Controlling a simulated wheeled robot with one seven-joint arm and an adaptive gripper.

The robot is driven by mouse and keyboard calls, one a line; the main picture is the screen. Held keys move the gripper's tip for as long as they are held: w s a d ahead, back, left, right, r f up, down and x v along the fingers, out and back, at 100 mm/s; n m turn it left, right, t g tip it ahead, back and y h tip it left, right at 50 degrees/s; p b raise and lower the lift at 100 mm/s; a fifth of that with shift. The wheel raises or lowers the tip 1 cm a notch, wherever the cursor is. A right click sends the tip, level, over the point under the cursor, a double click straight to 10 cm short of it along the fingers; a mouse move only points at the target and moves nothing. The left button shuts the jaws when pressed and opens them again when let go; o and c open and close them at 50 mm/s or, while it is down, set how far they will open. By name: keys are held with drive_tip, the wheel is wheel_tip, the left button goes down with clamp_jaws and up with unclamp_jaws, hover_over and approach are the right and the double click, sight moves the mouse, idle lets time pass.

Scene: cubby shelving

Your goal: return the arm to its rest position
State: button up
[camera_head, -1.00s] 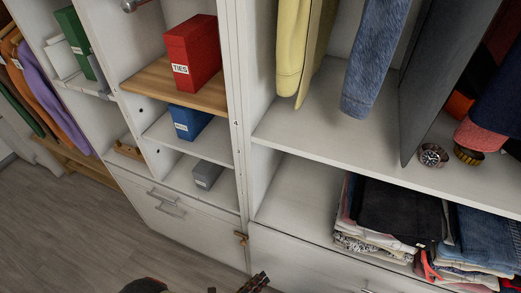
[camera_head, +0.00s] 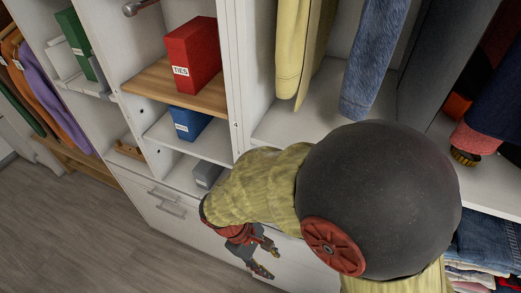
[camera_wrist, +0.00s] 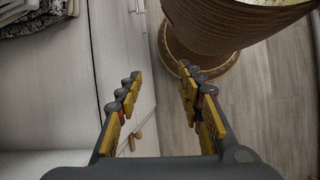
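My gripper (camera_head: 267,259) hangs low in front of the white drawer fronts in the head view, below my bent arm. In the wrist view my gripper (camera_wrist: 159,78) has its two yellow-and-grey fingers apart, with nothing held between them. My arm, with a yellowish sleeve-like cover and a large dark round joint, fills the lower middle and right of the head view. It hides much of the right-hand shelf and the lower compartment.
The cubby shelving holds a red TIES box (camera_head: 193,52), a blue box (camera_head: 190,122) and a grey box (camera_head: 207,174). Yellow clothing (camera_head: 295,50) and a denim garment (camera_head: 372,60) hang at right. Folded jeans (camera_head: 490,238) lie lower right. Open wooden floor (camera_head: 80,235) lies at left.

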drive_tip(key=d+r+m+t+y, duration=0.1)
drive_tip(key=d+r+m, duration=0.3)
drive_tip(key=r, duration=0.4)
drive_tip(key=d+r+m+t+y+p, duration=0.1)
drive_tip(key=d+r+m+t+y, duration=0.1)
drive_tip(key=d+r, duration=0.5)
drive_tip(key=d+r+m+t+y, duration=0.2)
drive_tip(key=d+r+m+t, duration=0.2)
drive_tip(key=r, duration=0.7)
drive_tip(key=shift+w+d+r+m+p, duration=0.15)
drive_tip(key=shift+w+d+m+p, duration=0.2)
drive_tip(key=shift+d+m, duration=0.65)
drive_tip(key=shift+a, duration=0.15)
